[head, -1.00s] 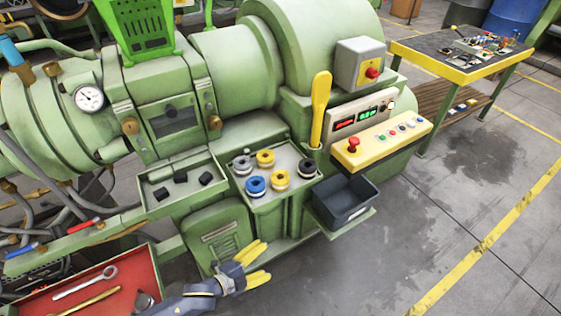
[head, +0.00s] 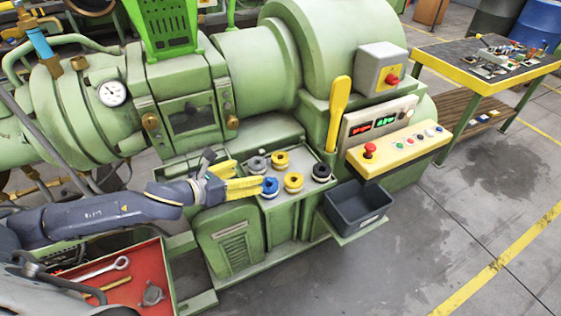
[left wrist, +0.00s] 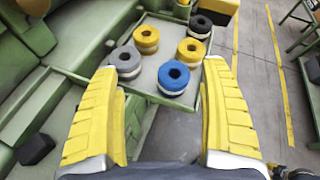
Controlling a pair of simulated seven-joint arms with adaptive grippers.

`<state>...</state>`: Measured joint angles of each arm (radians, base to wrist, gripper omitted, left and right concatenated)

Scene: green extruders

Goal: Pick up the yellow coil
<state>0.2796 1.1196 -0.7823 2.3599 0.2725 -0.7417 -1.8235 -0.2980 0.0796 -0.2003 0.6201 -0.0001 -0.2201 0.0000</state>
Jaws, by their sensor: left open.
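Two yellow coils stand on the green tray (head: 307,205) of the machine. The back yellow coil (head: 280,161) and the front yellow coil (head: 293,182) also show in the left wrist view, at its upper middle (left wrist: 146,39) and just right of that (left wrist: 190,51). A blue coil (left wrist: 173,78), a grey coil (left wrist: 125,62) and a black coil (left wrist: 200,26) share the tray. My left gripper (head: 246,178) is open and empty at the tray's left side, close to the blue coil. Its yellow fingers frame the blue coil in the left wrist view. My right gripper is not in view.
A dark bin (head: 357,206) stands right of the tray, below the yellow control panel (head: 398,150). A yellow lever (head: 338,112) rises behind the tray. A red tool tray (head: 128,285) lies at the lower left. The floor at right is clear.

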